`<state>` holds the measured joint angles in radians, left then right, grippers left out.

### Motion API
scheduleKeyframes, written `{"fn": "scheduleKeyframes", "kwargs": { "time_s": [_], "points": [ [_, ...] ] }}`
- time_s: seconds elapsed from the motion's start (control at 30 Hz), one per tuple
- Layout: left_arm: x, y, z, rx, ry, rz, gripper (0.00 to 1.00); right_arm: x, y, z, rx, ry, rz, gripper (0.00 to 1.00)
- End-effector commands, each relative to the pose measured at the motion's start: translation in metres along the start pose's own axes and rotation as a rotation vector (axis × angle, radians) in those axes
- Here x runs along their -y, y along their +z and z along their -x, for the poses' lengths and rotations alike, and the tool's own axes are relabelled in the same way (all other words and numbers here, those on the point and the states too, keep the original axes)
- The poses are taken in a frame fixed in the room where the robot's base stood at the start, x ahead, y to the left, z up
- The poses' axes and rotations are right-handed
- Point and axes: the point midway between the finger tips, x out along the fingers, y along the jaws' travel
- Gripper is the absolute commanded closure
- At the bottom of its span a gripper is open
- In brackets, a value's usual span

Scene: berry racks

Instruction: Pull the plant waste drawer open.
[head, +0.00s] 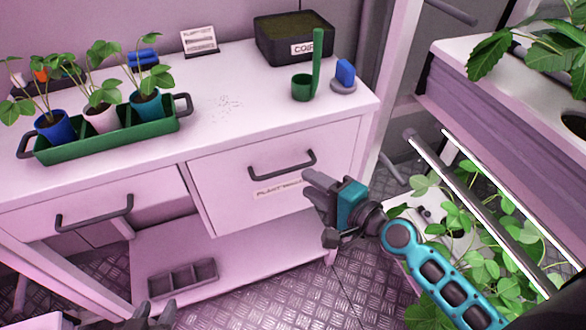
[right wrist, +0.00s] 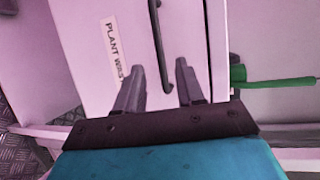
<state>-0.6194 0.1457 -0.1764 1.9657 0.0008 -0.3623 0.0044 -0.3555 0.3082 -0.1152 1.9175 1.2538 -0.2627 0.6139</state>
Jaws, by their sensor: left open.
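The plant waste drawer (head: 240,205) is the right-hand drawer of the pale workbench, with a dark bar handle (head: 282,166) and a label under it. My right gripper (head: 318,208) is open and empty in front of the drawer, below and right of the handle. In the right wrist view its fingers (right wrist: 158,80) are apart, and the handle (right wrist: 160,45) appears between and beyond them, not gripped. The label (right wrist: 112,50) is left of the handle there. My left gripper (head: 150,315) is low at the bottom edge, partly cut off.
A second drawer (head: 75,215) is on the left. On the bench top are a green tray (head: 110,143) of potted plants, a black coir box (head: 295,38) and a green scoop (head: 303,88). A plant rack (head: 465,85) stands close on the right. A dark divided tray (head: 183,279) lies on the lower shelf.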

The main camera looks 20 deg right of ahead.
Motion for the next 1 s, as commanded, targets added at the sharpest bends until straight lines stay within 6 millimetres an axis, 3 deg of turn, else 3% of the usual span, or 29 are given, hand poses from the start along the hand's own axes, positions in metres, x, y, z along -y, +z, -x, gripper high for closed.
{"fn": "scheduleKeyframes", "kwargs": {
  "time_s": [0.2,0.4,0.77,1.0],
  "points": [
    [0.003,0.003,0.001,0.007,-0.007,-0.001,0.57,0.002,0.001,-0.040,0.001,-0.002,-0.001,0.62],
    [0.005,0.003,0.001,0.007,-0.010,-0.002,0.57,0.000,0.000,-0.059,0.000,0.000,0.001,0.62],
    [0.004,0.001,0.001,0.003,-0.010,-0.001,0.57,0.000,0.000,-0.064,0.000,0.001,0.002,0.62],
    [0.004,0.001,0.002,0.002,-0.009,-0.001,0.57,-0.001,0.000,-0.064,0.000,0.001,0.002,0.84]
  ]
}}
